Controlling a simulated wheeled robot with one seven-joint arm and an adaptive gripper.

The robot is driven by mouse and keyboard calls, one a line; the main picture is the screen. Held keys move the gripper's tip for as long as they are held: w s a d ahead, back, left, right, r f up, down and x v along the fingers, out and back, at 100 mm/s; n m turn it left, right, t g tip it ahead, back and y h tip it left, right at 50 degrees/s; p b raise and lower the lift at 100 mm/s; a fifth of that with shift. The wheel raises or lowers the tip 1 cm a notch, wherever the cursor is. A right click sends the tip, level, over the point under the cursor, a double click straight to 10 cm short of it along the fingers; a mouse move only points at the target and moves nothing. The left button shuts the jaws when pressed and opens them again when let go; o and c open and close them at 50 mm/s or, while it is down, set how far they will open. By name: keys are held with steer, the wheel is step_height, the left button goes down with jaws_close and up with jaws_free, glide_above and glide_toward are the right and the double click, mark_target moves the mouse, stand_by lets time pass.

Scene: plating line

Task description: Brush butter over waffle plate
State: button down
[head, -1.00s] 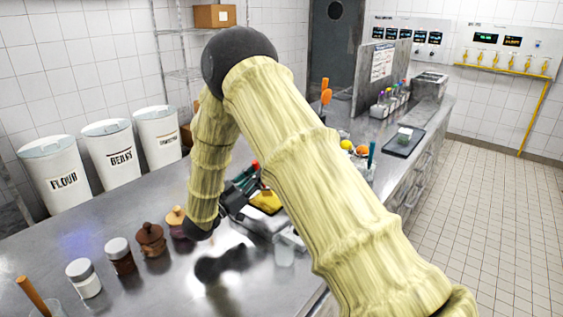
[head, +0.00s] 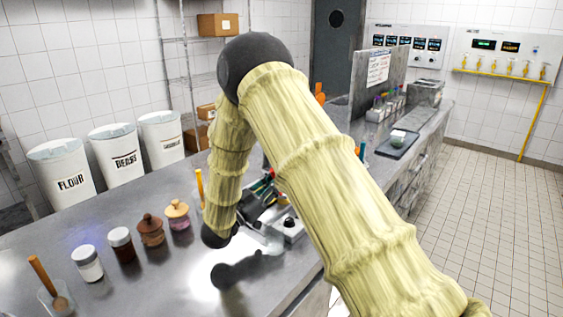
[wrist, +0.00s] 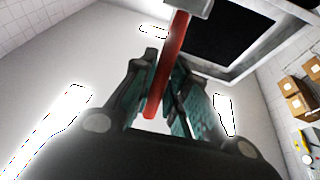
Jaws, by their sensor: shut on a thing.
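My gripper (head: 262,196) is partly hidden behind my arm in the head view, low over the counter. In the wrist view its green-padded fingers (wrist: 163,98) are shut on a red handle (wrist: 172,60), which looks like the brush. A grey end piece (wrist: 190,6) shows at the handle's top edge of view; no bristles can be made out. A small metal appliance with a black knob (head: 290,223) stands just beside the gripper, mostly covered by my arm. I cannot make out the waffle plate or the butter.
Several lidded jars (head: 121,243) and a glass with a wooden-handled tool (head: 58,302) stand on the left of the steel counter (head: 150,292). White bins (head: 62,180) stand behind. A dark tray (head: 398,146) lies at the far right.

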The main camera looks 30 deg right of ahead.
steer(key=shift+s+d, duration=0.15)
steer(key=shift+s, duration=0.2)
step_height(320, 180, up, 3)
steer(key=shift+w+f+p, duration=0.1)
steer(key=shift+p, duration=0.45)
steer(key=shift+r+p, duration=1.25)
steer(key=shift+r, duration=1.45)
step_height(320, 180, up, 2)
steer(key=y+p, duration=0.1)
steer(key=p, duration=0.4)
steer(key=shift+w+m+p, duration=0.1)
steer(key=shift+m+p, duration=0.2)
steer(key=r+m+y+p, duration=0.1)
steer(key=y+p, duration=0.1)
steer(key=p, duration=0.4)
steer(key=shift+r+t, duration=0.3)
steer(key=shift+r, duration=0.05)
steer(key=r+y+p, duration=0.1)
steer(key=p, duration=0.4)
steer(key=shift+a+m, duration=0.3)
steer(key=shift+m, duration=0.1)
steer(key=shift+f+y, duration=0.15)
steer(key=shift+y, duration=0.15)
